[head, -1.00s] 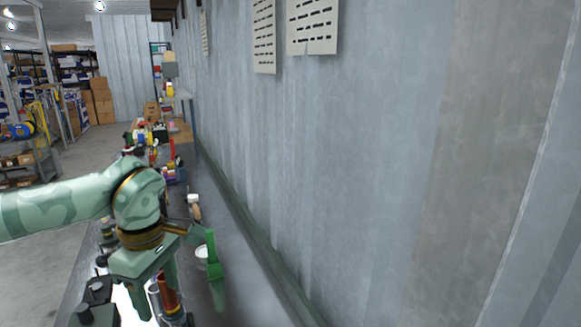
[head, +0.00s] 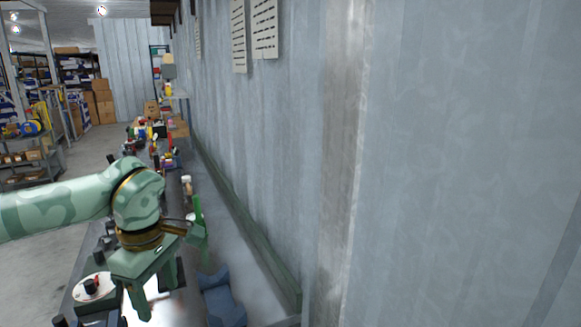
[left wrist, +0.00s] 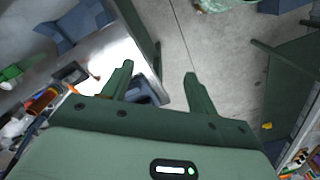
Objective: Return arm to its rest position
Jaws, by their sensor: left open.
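My left arm comes in from the left in the head view, and its gripper (head: 157,290) hangs fingers down over the near part of the metal workbench (head: 262,268). The fingers are apart, with nothing between them. In the left wrist view both fingers of the gripper (left wrist: 158,78) show spread, with the bench edge and concrete floor beyond them. My right gripper is in neither view.
A blue object (head: 221,300) lies on the bench right of the gripper; a green item (head: 198,220) stands just behind it. Several dark parts (head: 92,288) line the bench's left side. A corrugated wall (head: 270,150) bounds the right. Floor (head: 40,265) on the left looks clear.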

